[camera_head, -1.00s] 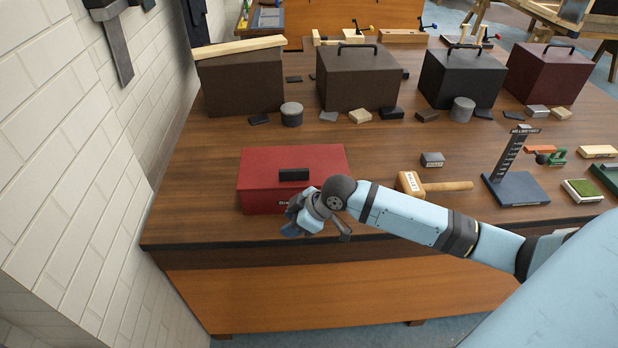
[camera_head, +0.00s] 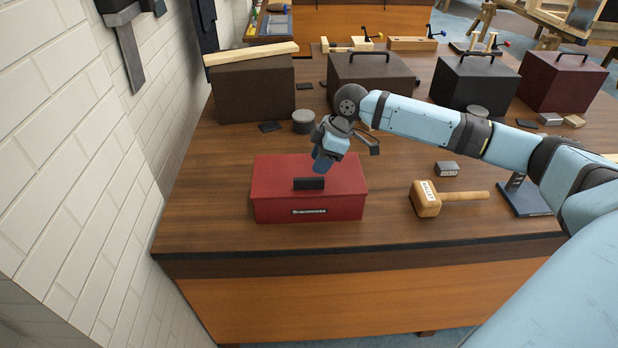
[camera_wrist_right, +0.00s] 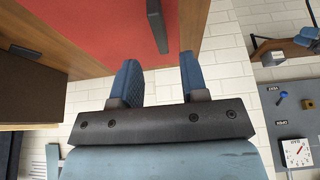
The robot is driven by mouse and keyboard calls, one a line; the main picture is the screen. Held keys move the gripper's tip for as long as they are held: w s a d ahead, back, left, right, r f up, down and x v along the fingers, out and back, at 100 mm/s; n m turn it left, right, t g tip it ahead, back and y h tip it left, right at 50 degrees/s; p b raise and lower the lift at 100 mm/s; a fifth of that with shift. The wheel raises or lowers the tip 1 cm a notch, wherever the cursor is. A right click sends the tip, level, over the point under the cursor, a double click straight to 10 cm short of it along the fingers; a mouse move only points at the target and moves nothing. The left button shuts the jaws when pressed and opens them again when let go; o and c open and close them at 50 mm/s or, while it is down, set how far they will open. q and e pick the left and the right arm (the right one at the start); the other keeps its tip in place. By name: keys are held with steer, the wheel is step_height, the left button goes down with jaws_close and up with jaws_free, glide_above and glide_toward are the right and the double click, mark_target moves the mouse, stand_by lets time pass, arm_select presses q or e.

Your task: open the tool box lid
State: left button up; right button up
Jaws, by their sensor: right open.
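A red tool box (camera_head: 270,193) with its lid shut stands on the wooden workbench near the front left. A black handle (camera_head: 309,183) is on its lid and a label is on its front. My right gripper (camera_head: 321,166) is above the back part of the lid, just behind the handle, and looks apart from it. In the right wrist view the two blue fingers (camera_wrist_right: 160,78) are spread with nothing between them. There the red lid (camera_wrist_right: 105,30) and black handle (camera_wrist_right: 157,24) lie beyond the fingertips. My left gripper is not in view.
A wooden mallet (camera_head: 427,199) and a small grey block (camera_head: 447,168) lie to the right of the box. Large dark boxes (camera_head: 252,90) stand along the back. A white brick wall (camera_head: 75,150) bounds the left side.

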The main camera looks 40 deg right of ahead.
mark_target(310, 178)
steer(key=x, duration=0.7)
steer(key=shift+f+p, duration=0.1)
steer(key=shift+p, duration=0.25)
steer(key=shift+w, duration=0.1)
jaws_close()
